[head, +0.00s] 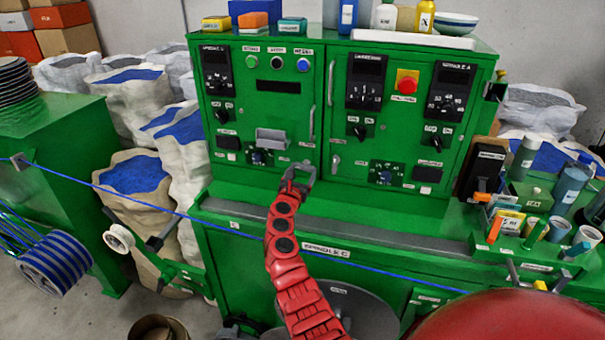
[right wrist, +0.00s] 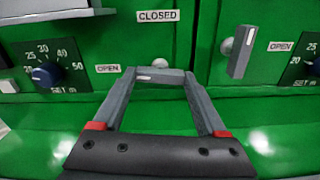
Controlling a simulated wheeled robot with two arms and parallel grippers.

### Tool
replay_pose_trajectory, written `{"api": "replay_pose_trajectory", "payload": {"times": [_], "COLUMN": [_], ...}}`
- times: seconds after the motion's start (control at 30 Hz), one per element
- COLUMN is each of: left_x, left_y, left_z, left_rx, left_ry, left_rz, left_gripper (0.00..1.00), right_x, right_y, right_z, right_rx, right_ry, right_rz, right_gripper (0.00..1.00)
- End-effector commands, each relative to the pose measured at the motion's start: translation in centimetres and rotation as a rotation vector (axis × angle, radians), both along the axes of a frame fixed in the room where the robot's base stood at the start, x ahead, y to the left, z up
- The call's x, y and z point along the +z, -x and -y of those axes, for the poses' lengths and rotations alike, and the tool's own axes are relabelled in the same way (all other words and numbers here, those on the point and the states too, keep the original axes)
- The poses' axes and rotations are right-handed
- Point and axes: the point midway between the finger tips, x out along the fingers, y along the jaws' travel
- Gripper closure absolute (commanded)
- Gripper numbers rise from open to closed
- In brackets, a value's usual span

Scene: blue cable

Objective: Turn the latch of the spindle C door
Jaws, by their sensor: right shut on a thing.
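The green control cabinet (head: 270,120) has two doors with a latch near the middle seam. My right gripper (head: 301,170) reaches up to the left door's latch; its fingertips (right wrist: 160,76) are closed on that small grey latch (right wrist: 160,75) in the right wrist view. The latch lies about level, with an OPEN label (right wrist: 108,68) to its left and a CLOSED label (right wrist: 157,16) above. The right door's latch (right wrist: 242,52) hangs nearly upright, apart from the gripper; it also shows in the head view (head: 335,162). My left gripper is out of view.
A blue cable (head: 190,215) runs across the front, below the cabinet doors. A round dial (right wrist: 47,75) sits left of the held latch. Bottles and cups (head: 560,190) stand at the right, and white sacks (head: 185,160) at the left.

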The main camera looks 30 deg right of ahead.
Motion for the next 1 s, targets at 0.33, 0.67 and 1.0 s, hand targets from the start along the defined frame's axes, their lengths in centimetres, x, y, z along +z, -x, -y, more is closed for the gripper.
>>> {"api": "replay_pose_trajectory", "payload": {"times": [0.33, 0.67, 1.0], "left_x": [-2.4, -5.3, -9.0], "left_y": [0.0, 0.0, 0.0], "left_z": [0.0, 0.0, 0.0], "left_rx": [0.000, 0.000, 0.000], "left_ry": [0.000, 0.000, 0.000], "left_rz": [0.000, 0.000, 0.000], "left_gripper": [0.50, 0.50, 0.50], "right_x": [-0.3, -0.3, -0.4], "right_y": [-0.1, 0.0, 0.0], "right_z": [-0.1, 0.0, -0.1], "right_rx": [0.004, 0.001, 0.003], "right_ry": [-0.196, -0.399, -0.610], "right_rz": [0.234, 0.474, 0.720], "right_gripper": [0.81, 0.81, 0.81]}}
